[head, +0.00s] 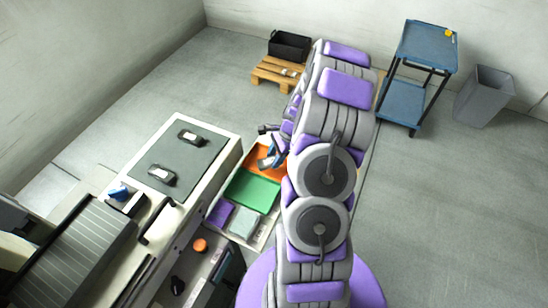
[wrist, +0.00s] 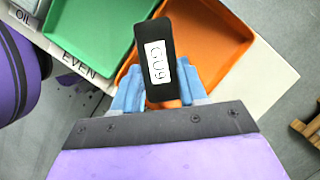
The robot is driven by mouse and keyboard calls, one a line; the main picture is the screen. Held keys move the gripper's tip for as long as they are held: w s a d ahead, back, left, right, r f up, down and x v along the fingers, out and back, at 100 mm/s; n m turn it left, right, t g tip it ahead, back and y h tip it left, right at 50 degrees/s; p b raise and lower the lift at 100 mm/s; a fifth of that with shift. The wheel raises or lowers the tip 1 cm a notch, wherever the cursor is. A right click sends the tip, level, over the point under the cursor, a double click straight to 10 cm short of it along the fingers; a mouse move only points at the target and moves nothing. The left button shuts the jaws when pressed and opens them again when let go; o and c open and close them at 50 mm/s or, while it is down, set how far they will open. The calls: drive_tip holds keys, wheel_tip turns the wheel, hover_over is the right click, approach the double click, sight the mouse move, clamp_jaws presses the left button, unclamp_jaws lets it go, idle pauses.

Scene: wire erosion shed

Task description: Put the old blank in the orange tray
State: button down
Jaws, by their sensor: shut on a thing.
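The orange tray (head: 258,151) lies beyond the green tray in the head view, partly covered by my arm. It also fills the upper right middle of the wrist view (wrist: 222,52). The block stands out from between the fingers, over the left part of the orange tray in the picture. I cannot tell its height above the tray floor. In the head view my gripper (head: 267,158) is at the orange tray; the block is hard to make out there.
A green tray (head: 251,189) adjoins the orange one, with purple (head: 221,213) and pale (head: 244,221) squares nearer. Two dark labelled pieces (head: 190,138) (head: 161,175) lie on the machine's grey-green mat. A pallet with a black crate (head: 289,45), blue cart (head: 428,45) and grey bin (head: 484,97) stand behind.

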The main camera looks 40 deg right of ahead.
sight(274, 156)
drive_tip(key=shift+w+d+f, duration=0.1)
drive_tip(key=shift+w+d, duration=0.35)
drive_tip(key=shift+w, duration=0.2)
drive_tip(key=shift+w+d+f, duration=0.1)
drive_tip(key=shift+w+d, duration=0.3)
drive_tip(key=shift+w, duration=0.2)
drive_tip(key=shift+f+b, duration=0.95)
drive_tip(key=shift+f, duration=0.8)
drive_tip(key=c, duration=0.6)
unclamp_jaws()
